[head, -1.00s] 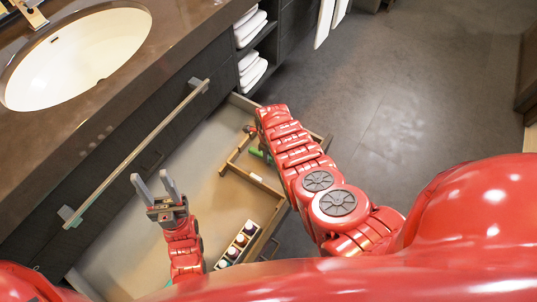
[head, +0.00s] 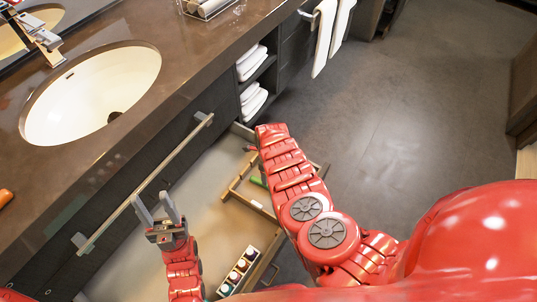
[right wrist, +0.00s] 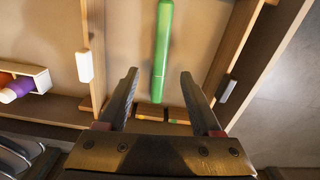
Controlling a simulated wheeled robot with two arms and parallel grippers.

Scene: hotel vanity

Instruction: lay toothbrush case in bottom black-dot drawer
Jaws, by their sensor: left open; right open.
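A long green object (head: 258,182), which may be the toothbrush case, lies in a narrow wood-walled compartment of the open drawer (head: 205,185). It also shows as a green tube (right wrist: 162,45) in the right wrist view. My right gripper (right wrist: 159,78) is open, its fingers on either side of the tube's lower end in that view; no contact is visible. In the head view the right gripper is hidden by its own arm. My left gripper (head: 154,200) is open and empty, over the drawer near the bar handle. No black-dot mark can be made out.
A box of small bottles (head: 238,270) stands in the drawer's near part. A long bar handle (head: 150,180) runs along the dark vanity front. The sink (head: 90,95) is in the countertop. An orange object (head: 5,197) sits at the counter's left edge. Floor at the right is clear.

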